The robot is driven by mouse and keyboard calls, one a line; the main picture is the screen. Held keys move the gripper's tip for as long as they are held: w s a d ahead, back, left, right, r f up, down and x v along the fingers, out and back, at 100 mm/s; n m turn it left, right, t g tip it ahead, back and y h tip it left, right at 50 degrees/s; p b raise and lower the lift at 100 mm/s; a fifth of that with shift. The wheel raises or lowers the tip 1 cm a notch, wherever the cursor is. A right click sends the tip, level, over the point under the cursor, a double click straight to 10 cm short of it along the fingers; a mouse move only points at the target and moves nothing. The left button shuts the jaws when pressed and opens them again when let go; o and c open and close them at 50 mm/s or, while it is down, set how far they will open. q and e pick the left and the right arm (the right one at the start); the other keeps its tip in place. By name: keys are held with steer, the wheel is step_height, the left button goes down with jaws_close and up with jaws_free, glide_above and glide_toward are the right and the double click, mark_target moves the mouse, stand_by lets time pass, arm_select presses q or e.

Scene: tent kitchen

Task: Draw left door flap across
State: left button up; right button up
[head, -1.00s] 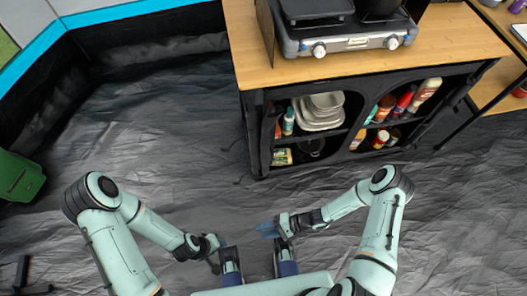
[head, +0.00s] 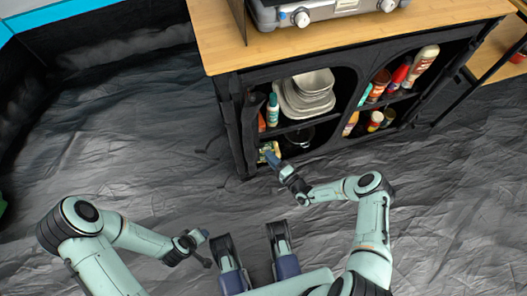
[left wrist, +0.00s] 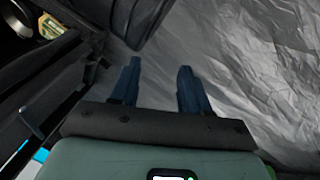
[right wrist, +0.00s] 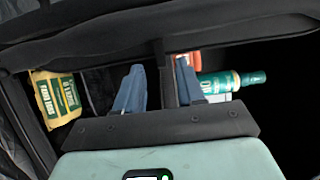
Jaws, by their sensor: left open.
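The left door flap looks like a dark, gathered strip of fabric (head: 250,125) along the left edge of the black cabinet's (head: 228,125) left opening. It is drawn aside, so the shelves show. In the right wrist view, a dark fabric band (right wrist: 100,46) crosses above the fingertips. Black on black, flap and frame are hard to tell apart. My right gripper (head: 271,158) is at the lower front of this opening, beside the strip. Its fingers (right wrist: 160,88) are open, with no fabric clearly between them. My left gripper (head: 205,245) is open and empty (left wrist: 158,85), low over the floor.
A yellow packet (right wrist: 55,98) and a green-and-white bottle (right wrist: 232,84) stand inside, close to the right fingers. Stacked dishes (head: 305,95) fill the upper shelf. A camping stove (head: 320,12) stands on the wooden top. The grey floor (head: 130,130) left of the cabinet is clear.

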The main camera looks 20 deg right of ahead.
arm_select(q)
steer(key=shift+g, duration=0.6)
steer(key=shift+s+a+f+b, duration=0.2)
steer(key=shift+s+f+b, duration=0.35)
steer(key=shift+s+f, duration=1.05)
arm_select(e)
steer(key=shift+x, duration=2.15)
arm_select(q)
steer(key=shift+s+r, duration=0.1)
steer(key=shift+r, duration=0.05)
arm_select(e)
jaws_close()
